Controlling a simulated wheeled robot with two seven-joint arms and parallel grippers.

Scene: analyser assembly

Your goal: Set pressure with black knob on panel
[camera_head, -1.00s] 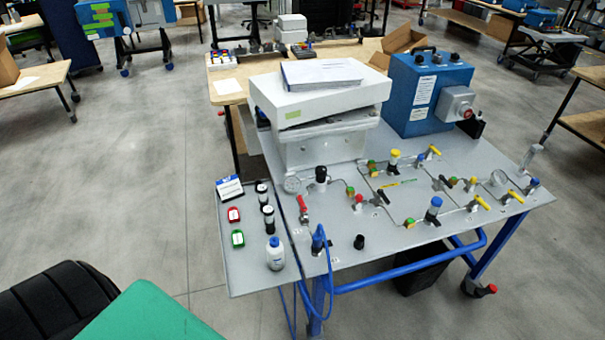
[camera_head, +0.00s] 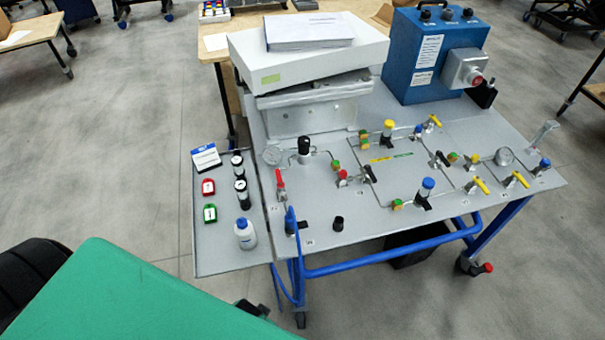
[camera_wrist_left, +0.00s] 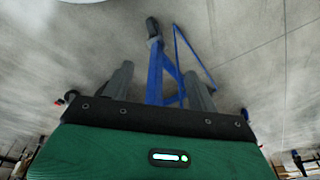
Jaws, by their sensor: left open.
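In the head view, a grey panel (camera_head: 382,203) on a blue-framed cart carries valves, gauges and knobs joined by thin lines. A second, smaller black piece (camera_head: 338,224) stands near the panel's front edge. My left gripper (camera_wrist_left: 160,85) shows in the left wrist view, open and empty, with floor and blue cart frame beyond it. In the head view a green part of mine fills the lower left, apart from the panel. My right gripper is not in view.
A white box (camera_head: 300,60) with papers and a blue control box (camera_head: 425,62) stand at the panel's back. A blue hose hangs at the front left.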

